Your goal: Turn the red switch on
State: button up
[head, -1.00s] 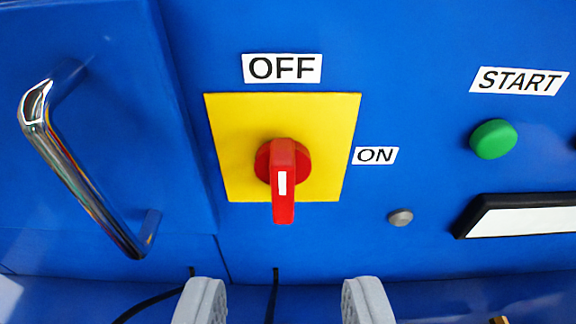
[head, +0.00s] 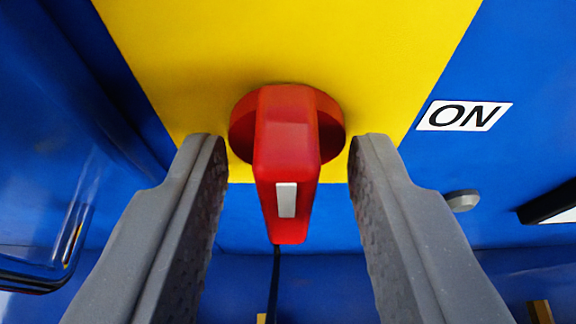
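The red switch (head: 287,140) sits on a yellow plate (head: 290,45) on the blue panel. Its handle stands upright in the picture, with a white mark near its lower end. The white ON label (head: 464,116) is to the right of the plate. The OFF label is out of view now. My gripper (head: 288,150) is open, one grey finger on each side of the red handle. A gap shows between the handle and each finger, so neither appears to touch it.
A metal door handle (head: 75,235) is at the left, partly cut off. A small grey knob (head: 462,200) and a black-framed plate (head: 553,207) are on the panel at the right. A dark cable (head: 273,285) hangs below the switch.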

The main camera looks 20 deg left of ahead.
grip_shut()
jog(key=shift+d, duration=0.1)
jog(key=m+y, duration=0.1)
jog(key=m+y+b, duration=0.1)
jog(key=shift+w+d+f+m+g, duration=0.1)
jog(key=shift+f+m+g, duration=0.05)
jog(key=shift+m+g, duration=0.2)
jog(key=shift+w+d+f+m+t+y+p, duration=0.1)
jog(key=shift+d+f+m+t+y+p, duration=0.1)
jog(key=shift+m+y, duration=1.2)
jog(key=shift+s+d+f+m+t+y+p, duration=0.15)
jog(key=shift+m+y, duration=0.3)
jog(key=shift+m, duration=1.8)
jog(key=shift+w+d+f+m+t+y+p, duration=0.1)
jog(key=shift+w+d+f+m+t+y, duration=0.1)
jog(key=shift+m+y, duration=1.2)
jog(key=shift+m+h, duration=0.45)
jog(key=shift+m, duration=0.05)
